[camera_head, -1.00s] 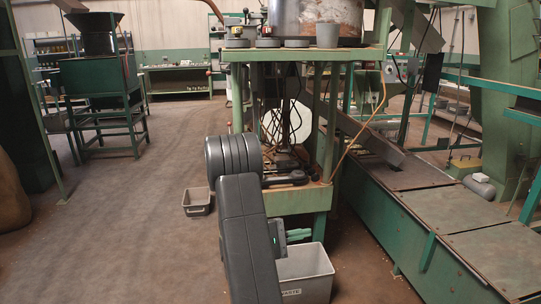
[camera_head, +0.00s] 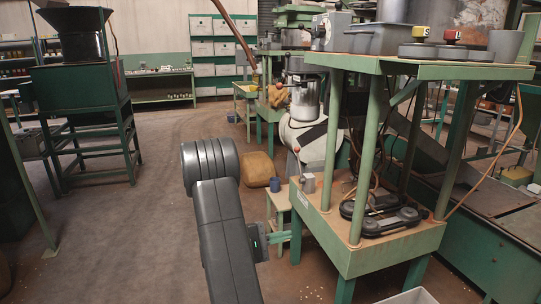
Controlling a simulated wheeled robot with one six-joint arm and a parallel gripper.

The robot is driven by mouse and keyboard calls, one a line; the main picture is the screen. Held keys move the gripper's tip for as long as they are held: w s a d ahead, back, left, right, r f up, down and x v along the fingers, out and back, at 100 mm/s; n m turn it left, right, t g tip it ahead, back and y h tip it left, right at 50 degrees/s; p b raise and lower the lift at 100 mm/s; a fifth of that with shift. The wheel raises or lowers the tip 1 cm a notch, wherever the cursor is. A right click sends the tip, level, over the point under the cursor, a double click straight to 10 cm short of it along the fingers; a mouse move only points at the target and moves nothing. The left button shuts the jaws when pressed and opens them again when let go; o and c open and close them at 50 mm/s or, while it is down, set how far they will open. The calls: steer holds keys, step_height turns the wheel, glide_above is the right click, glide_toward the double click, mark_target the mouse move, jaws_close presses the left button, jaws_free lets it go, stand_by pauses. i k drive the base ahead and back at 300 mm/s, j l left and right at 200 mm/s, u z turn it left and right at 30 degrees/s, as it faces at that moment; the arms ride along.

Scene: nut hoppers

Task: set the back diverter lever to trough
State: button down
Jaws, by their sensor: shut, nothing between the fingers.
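No part that I can clearly make out as the back diverter lever or its trough mark shows.
A green two-level stand (camera_head: 400,262) fills the right, with dark round-ended parts (camera_head: 388,222) on its lower shelf. A brown sack (camera_head: 258,169) and a small stool (camera_head: 279,200) stand left of it. A grey bin (camera_head: 410,296) is at the bottom edge. Open floor lies left.

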mark_target(302, 181)
steer(key=i+j, duration=0.2)
steer(key=i, duration=0.35)
steer(key=i+j, duration=0.2)
steer(key=i, duration=0.3)
steer(key=i+j+z, duration=0.1)
steer(key=i, duration=0.65)
